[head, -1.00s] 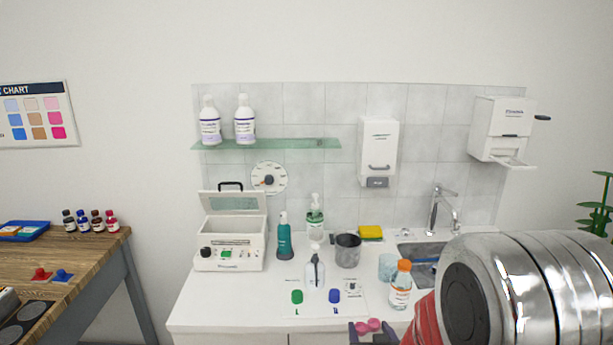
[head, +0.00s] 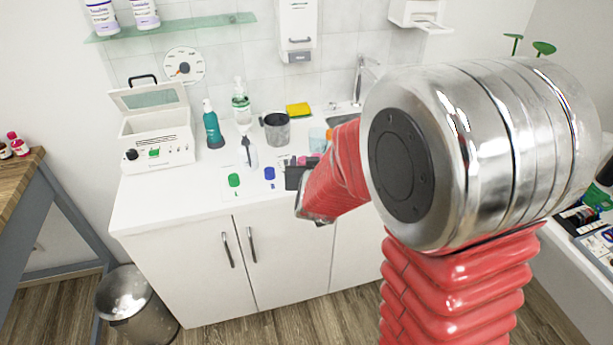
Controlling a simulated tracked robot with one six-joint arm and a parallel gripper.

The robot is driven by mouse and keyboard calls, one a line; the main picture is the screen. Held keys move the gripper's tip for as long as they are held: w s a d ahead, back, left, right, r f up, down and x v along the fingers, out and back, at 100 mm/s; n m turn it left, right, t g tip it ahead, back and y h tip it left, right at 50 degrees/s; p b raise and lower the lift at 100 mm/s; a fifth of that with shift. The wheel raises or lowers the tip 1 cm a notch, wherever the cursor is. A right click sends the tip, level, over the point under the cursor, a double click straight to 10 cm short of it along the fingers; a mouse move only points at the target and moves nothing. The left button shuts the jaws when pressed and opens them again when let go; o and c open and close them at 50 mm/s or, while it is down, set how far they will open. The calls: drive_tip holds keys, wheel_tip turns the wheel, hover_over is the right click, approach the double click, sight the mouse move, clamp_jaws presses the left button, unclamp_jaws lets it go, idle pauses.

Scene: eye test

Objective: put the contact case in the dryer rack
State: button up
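A small pink double-lobed piece, which looks like the contact case (head: 303,160), shows at the tip of my gripper (head: 298,172). My gripper is over the front part of the white counter and appears shut on the case; my red arm hides part of it. I cannot make out a clearly marked dryer rack. A white box with an open lid (head: 157,130), a dark knob and a green button stands at the counter's left end, well left of my gripper.
A green cap (head: 234,180) and a blue cap (head: 270,173) lie on the counter left of my gripper. Behind stand a teal bottle (head: 213,128), a pump bottle (head: 242,108), a grey cup (head: 276,129) and a yellow sponge (head: 298,110). A bin (head: 135,300) is on the floor.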

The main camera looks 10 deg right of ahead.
sight(300, 163)
drive_tip(key=shift+m+h, duration=0.5)
drive_tip(key=shift+h, duration=0.1)
drive_tip(key=r, duration=0.2)
drive_tip(key=w+a+r, duration=0.1)
drive_tip(key=r, duration=0.2)
drive_tip(key=w+a+r, duration=0.1)
drive_tip(key=r, duration=0.1)
drive_tip(key=shift+w+a+r, duration=0.2)
drive_tip(key=shift+r, duration=0.2)
drive_tip(key=shift+w+a+r, duration=0.1)
drive_tip(key=shift+a+r, duration=0.1)
drive_tip(key=shift+r, duration=0.1)
